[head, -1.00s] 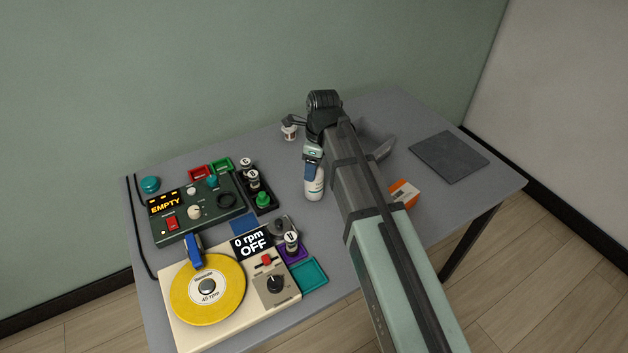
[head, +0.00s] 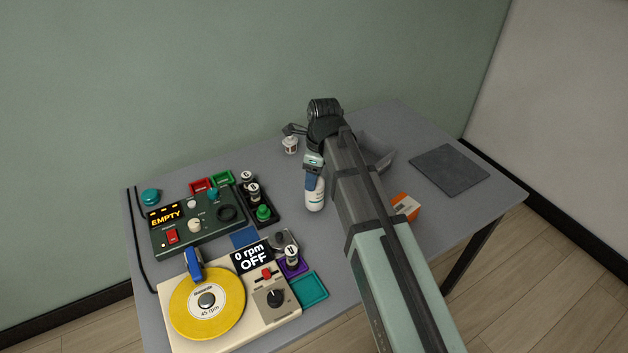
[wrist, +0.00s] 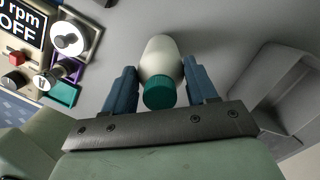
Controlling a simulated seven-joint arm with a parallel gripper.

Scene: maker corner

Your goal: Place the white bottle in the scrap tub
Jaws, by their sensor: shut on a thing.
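The white bottle (head: 314,197) with a teal cap stands roughly upright at the middle of the grey table, left of my arm. In the wrist view the bottle (wrist: 160,57) sits between both blue fingers, cap toward the camera. My gripper (head: 313,177) is shut on it; it also shows in the wrist view (wrist: 160,78). I cannot tell whether the bottle's base touches the table. The grey scrap tub (head: 379,152) is behind and right of my arm, which hides part of it. In the wrist view the tub (wrist: 285,95) is at the right and its visible inside looks empty.
A small white jar (head: 290,146) stands behind the bottle. An orange box (head: 406,206) lies right of my arm. A dark mat (head: 449,170) lies at the right. A turntable (head: 208,302) and a control panel (head: 200,224) fill the left side.

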